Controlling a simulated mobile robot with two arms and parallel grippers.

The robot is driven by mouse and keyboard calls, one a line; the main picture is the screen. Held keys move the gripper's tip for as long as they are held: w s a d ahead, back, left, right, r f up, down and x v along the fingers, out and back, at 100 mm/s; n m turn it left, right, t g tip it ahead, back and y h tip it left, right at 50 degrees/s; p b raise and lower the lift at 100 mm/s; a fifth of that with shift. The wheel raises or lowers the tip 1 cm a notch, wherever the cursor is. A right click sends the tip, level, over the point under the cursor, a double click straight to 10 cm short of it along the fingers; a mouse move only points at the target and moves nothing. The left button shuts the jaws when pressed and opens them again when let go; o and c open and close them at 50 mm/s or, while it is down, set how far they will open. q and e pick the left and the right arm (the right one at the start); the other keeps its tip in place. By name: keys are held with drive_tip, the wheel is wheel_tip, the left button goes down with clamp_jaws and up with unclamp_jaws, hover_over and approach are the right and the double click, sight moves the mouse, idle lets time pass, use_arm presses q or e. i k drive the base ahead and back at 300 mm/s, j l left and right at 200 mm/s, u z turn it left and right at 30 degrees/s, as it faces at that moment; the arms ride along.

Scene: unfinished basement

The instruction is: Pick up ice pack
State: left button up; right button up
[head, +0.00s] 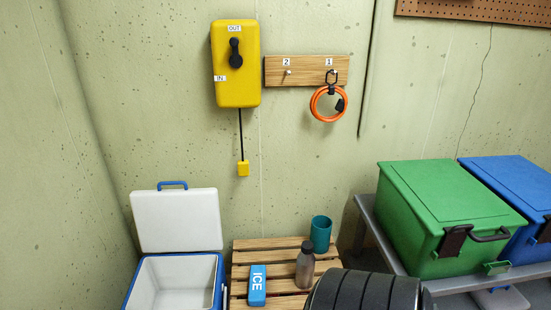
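The ice pack (257,285) is a blue block with white "ICE" lettering. It lies on the wooden slatted pallet (268,244), near its left side. Nothing covers it. Neither of my grippers is in view.
An open white and blue cooler (179,260) stands left of the pallet. A dark bottle (305,268) and a teal cup (320,234) stand on the pallet's right. A dark ribbed rounded shape (365,291) fills the bottom edge. Green (440,205) and blue bins (515,185) sit on a grey shelf.

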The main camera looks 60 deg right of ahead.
sight(257, 296)
drive_tip(key=z, duration=1.8)
drive_tip(key=i+j+z, duration=0.15)
drive_tip(key=i, duration=0.05)
